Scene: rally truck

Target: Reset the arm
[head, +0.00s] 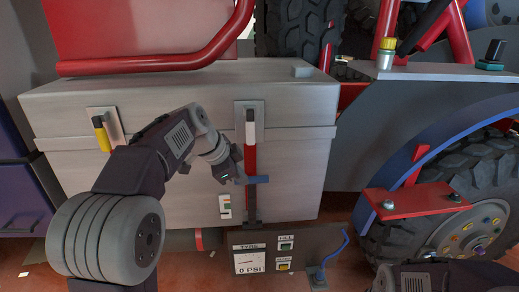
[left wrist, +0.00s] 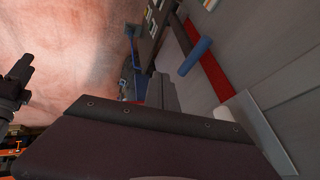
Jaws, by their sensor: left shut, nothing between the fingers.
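My left arm comes in from the left in the head view, in front of the pale grey truck box (head: 70,105). My left gripper (head: 240,179) is shut and empty, close to the blue handle (head: 258,179) at the box's front; I cannot tell whether they touch. A red bar (head: 250,160) runs down behind the handle. The blue handle also shows in the left wrist view (left wrist: 196,56). Part of my right arm shows at the bottom right of the head view, but its gripper is not seen.
A tyre gauge panel (head: 250,260) reading 0 PSI stands below the box. At the right are a red bracket (head: 415,201), a blue fender (head: 400,158) and a big wheel (head: 400,240). A yellow-handled latch (head: 102,134) is on the box's left. Reddish floor (left wrist: 60,50) lies open.

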